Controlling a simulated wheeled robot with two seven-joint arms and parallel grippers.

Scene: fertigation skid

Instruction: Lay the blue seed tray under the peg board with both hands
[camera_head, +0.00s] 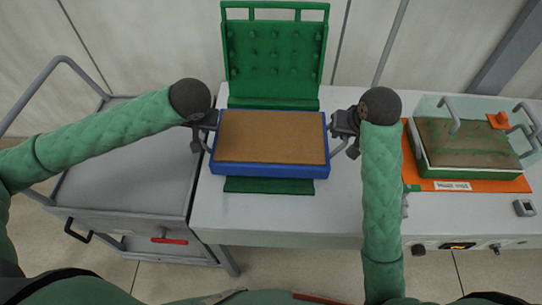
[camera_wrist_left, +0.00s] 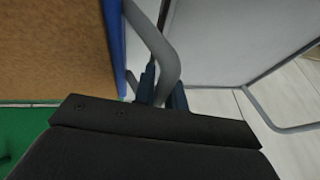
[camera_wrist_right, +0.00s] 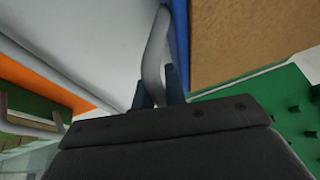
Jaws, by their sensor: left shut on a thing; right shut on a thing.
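The blue seed tray (camera_head: 268,171), filled with brown soil, is in the middle of the head view, with a grey handle at each side. The green peg board (camera_head: 275,60) stands upright behind it, with rows of pegs on its face. A green base shows behind and in front of the tray, which overlaps it; I cannot tell whether they touch. My left gripper (camera_head: 210,128) is shut on the tray's left handle (camera_wrist_left: 158,50). My right gripper (camera_head: 345,130) is shut on the tray's right handle (camera_wrist_right: 153,60).
A white table (camera_head: 280,218) carries all this. On its right, a green tray with soil and a clear cover (camera_head: 465,145) sits on an orange mat (camera_head: 440,184). A small grey device (camera_head: 524,208) lies near the right edge. A grey cart (camera_head: 125,165) stands left of the table.

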